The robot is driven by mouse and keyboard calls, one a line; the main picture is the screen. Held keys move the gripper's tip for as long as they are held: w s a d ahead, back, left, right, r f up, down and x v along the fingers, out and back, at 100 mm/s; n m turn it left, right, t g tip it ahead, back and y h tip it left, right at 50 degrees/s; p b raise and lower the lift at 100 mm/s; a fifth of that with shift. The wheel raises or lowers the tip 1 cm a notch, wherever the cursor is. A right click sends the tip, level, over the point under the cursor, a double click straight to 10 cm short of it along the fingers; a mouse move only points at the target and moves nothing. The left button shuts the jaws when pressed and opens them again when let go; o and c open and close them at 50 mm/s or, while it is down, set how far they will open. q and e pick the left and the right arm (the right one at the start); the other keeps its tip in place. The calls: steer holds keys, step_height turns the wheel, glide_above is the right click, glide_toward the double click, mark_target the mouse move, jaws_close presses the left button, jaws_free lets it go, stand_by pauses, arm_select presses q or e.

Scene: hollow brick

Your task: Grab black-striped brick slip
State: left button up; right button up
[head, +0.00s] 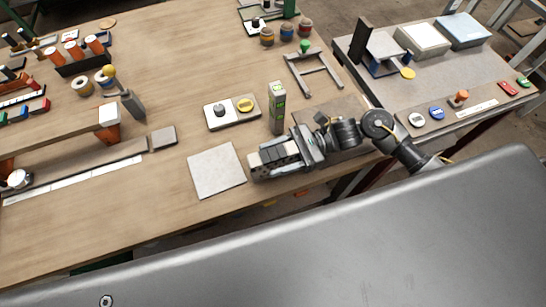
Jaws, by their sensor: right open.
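My right gripper (268,162) comes in from the right, low over the front of the wooden table, pointing left. It is open. A small block with dark and pale bands (280,151), which looks like the black-striped brick slip, shows at its fingers. I cannot tell whether the fingers touch it, and the gripper partly hides it. A light, perforated end (256,168) shows at the gripper's left tip; I cannot tell if it is a brick or a finger. My left gripper is not in view.
A pale square plate (216,171) lies just left of the gripper. An upright grey block with green marks (277,107) stands close behind it. A white panel with a grey knob and yellow button (232,112) lies farther back. A grey side table (440,85) stands right.

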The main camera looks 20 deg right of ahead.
steer(key=c, duration=1.2)
